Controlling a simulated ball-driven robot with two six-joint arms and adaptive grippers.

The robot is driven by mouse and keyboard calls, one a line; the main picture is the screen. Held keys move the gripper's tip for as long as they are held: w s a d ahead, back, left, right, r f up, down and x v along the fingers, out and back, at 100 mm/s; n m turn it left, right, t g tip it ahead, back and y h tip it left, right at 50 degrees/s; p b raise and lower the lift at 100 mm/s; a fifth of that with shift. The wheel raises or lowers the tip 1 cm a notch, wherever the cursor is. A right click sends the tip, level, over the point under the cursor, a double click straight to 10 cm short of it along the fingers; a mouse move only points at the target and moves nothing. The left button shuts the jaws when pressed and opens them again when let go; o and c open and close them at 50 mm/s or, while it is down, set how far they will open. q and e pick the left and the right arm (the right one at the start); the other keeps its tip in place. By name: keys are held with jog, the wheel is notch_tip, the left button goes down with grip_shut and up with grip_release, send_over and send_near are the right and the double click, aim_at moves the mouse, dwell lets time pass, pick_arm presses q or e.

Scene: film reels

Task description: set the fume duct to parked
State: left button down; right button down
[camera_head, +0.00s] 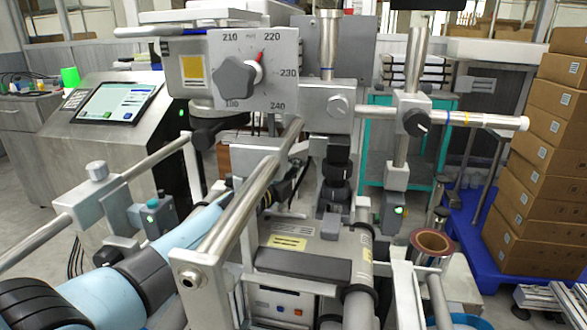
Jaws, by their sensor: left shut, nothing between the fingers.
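I cannot tell for certain which part is the fume duct. A horizontal metal tube (480,120) with yellow and blue rings reaches right from a clamp block with a black knob (416,122). A vertical metal tube (328,45) with a ring mark stands left of it. My light blue left arm comes in from the lower left, passing behind a metal rail. My left gripper (291,184) is shut and empty, partly hidden by the rails, below the dial plate and left of a black stacked fitting (335,180). My right gripper is not in view.
A dial plate (275,48) with a grey star knob (233,76) stands above the gripper. Metal rails (235,205) cross in front of my arm. A touchscreen (115,102) is at left. Stacked cartons (550,130) stand on a blue pallet (470,225) at right.

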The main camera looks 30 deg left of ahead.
pick_arm(q)
jog(key=shift+w, duration=0.15)
jog(key=shift+a, duration=0.1)
jog(key=shift+a, duration=1.05)
